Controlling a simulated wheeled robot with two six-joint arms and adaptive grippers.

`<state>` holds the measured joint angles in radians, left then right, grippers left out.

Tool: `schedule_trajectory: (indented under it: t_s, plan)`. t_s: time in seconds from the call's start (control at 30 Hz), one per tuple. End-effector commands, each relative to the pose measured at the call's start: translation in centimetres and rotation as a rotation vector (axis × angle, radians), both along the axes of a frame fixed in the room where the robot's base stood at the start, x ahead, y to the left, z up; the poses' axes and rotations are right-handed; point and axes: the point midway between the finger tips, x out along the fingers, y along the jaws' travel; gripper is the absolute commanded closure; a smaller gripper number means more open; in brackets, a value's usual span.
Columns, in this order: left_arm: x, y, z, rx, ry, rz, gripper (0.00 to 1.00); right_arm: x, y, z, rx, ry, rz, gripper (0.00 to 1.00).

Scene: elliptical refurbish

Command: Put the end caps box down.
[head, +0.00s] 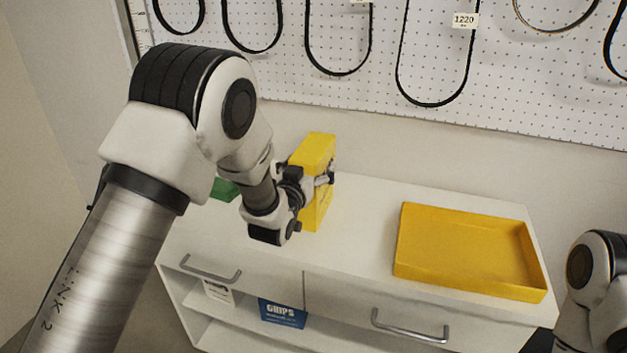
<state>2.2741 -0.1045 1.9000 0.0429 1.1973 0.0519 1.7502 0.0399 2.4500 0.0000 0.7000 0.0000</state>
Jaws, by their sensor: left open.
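The yellow box (316,149), which I take for the end caps box, is upright at the white cabinet top (365,215), left of its middle. Its lower end appears to rest on the top. My left gripper (322,180) is at the box's near side with its fingers open. One finger shows across the box's face; whether the fingers touch it I cannot tell. The gripper and wrist hide part of the box. My right arm shows at the lower right, but its gripper is out of the picture.
A shallow yellow tray (470,284), seemingly empty, lies on the right of the cabinet top. A green item (224,190) is partly hidden behind my left arm. A blue box (283,313) sits on the shelf below. A pegboard (340,90) with hanging black belts is behind.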

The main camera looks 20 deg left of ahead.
Motion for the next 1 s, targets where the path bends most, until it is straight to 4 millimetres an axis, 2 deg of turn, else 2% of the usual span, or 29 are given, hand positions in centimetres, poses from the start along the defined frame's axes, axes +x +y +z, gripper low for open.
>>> schedule_trajectory:
  t_s: [0.03, 0.17, 0.2, 0.27, 0.4, 0.8, 1.0]
  plan:
    - [0.0, 0.0, 0.0, 0.0, 0.0, 0.0, 0.1, 0.0, 0.0, 0.0, 0.0, 0.0, 0.0, 0.6]
    - [0.0, 0.0, 0.0, 0.0, 0.0, 0.0, 0.56, 0.0, 0.0, 0.0, 0.0, 0.0, 0.0, 0.6]
    - [0.0, 0.0, 0.0, 0.0, 0.0, 0.0, 0.7, 0.0, 0.0, 0.0, 0.0, 0.0, 0.0, 0.6]
    - [0.0, 0.0, 0.0, 0.0, 0.0, 0.0, 0.92, 0.0, 0.0, 0.0, 0.0, 0.0, 0.0, 0.6]
    - [0.0, 0.0, 0.0, 0.0, 0.0, 0.0, 0.95, 0.0, 0.0, 0.0, 0.0, 0.0, 0.0, 0.6]
    - [0.0, 0.0, 0.1, 0.0, -0.002, 0.0, 0.97, 0.0, 0.0, 0.0, 0.0, 0.0, 0.0, 0.6]
    - [0.3, 0.1, 1.1, -0.001, -0.003, 0.0, 0.98, 0.0, 0.0, 0.7, 0.0, 0.0, 0.0, 0.6]
